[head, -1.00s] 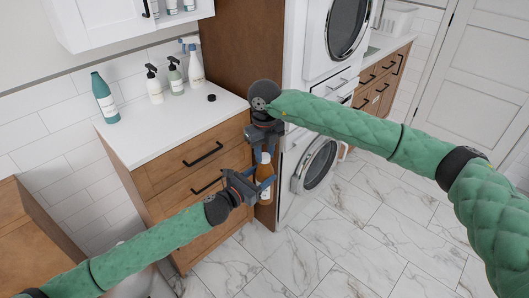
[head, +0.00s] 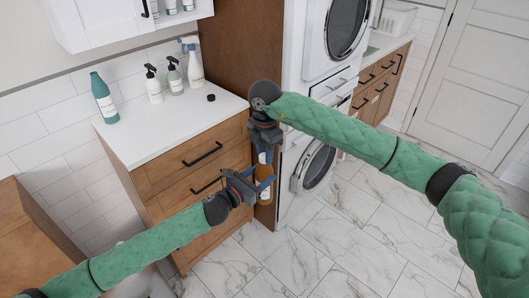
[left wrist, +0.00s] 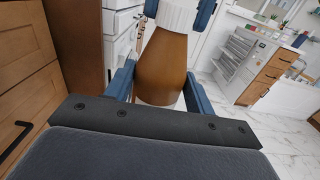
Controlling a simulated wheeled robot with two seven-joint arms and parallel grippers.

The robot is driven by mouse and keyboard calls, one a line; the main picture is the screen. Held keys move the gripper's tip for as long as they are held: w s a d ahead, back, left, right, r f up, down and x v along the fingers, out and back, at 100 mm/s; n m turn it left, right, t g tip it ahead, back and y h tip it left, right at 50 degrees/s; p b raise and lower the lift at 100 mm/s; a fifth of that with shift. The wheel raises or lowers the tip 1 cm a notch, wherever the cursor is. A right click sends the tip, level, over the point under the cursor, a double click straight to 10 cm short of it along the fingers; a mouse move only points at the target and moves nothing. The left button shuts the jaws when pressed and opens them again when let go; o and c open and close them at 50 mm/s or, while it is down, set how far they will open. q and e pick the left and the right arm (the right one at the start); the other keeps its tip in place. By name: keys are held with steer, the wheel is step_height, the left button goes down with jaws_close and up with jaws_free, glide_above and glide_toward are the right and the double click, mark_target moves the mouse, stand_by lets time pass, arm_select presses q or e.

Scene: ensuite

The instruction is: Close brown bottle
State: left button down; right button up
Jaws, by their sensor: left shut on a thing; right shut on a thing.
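The brown bottle (head: 265,188) is held upright in the air in front of the wooden drawer cabinet. It also shows large in the left wrist view (left wrist: 163,65). My left gripper (head: 257,183) is shut around the bottle's body, with one blue finger on each side. A white ribbed cap (left wrist: 178,16) sits at the bottle's neck in the left wrist view. My right gripper (head: 266,148) comes from above, pointing down, its blue fingers shut on the cap. Whether the cap is fully seated cannot be told.
The white countertop (head: 165,125) holds a teal bottle (head: 104,98), two pump bottles, a spray bottle (head: 193,65) and a small black round object (head: 211,98). A washer and dryer stack (head: 315,165) stands just right. The marble floor at right is clear.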

steer(key=m, duration=0.4)
steer(key=shift+w, duration=0.1)
steer(key=o, duration=0.9)
steer(key=shift+o, duration=0.2)
steer(key=shift+r, duration=2.25)
steer(key=shift+c, duration=0.3)
